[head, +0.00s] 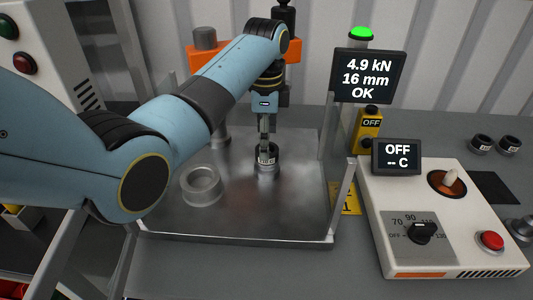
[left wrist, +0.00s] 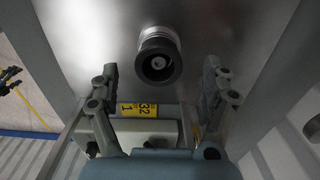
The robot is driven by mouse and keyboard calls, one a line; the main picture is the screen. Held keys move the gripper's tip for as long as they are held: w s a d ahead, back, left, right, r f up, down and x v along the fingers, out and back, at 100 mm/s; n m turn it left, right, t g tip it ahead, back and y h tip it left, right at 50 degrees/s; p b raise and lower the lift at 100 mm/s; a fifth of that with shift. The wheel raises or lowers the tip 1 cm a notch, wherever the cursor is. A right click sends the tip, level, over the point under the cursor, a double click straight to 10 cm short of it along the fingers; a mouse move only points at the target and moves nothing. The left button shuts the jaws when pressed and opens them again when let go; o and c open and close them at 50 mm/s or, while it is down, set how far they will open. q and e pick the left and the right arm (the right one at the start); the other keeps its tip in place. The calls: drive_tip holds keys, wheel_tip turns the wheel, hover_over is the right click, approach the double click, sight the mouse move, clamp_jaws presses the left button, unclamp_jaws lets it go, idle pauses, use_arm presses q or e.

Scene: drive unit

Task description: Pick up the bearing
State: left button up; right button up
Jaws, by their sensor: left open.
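A short dark ring with a pale label (head: 267,158), which looks like the bearing, sits on top of a silver cylindrical part on the metal plate (head: 285,215). In the left wrist view the dark ring (left wrist: 158,53) shows from above, with a round hole and a small bright centre. My left gripper (head: 264,143) points down directly over it. In the left wrist view the gripper (left wrist: 160,69) is open, its fingers on either side of the ring with gaps. Contact cannot be told. My right gripper is not in view.
A silver ring (head: 201,184) lies on the plate, left of the bearing. Metal posts and a low rim edge the plate. To the right stand the control box (head: 388,240), the OFF display (head: 396,157) and the force screen (head: 368,76). Two dark labelled parts (head: 481,144) rest far right.

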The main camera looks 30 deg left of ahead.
use_arm(q)
wheel_tip(320, 180, down, 4)
drive_tip(key=shift+d+r, duration=0.15)
drive_tip(key=c, duration=1.2)
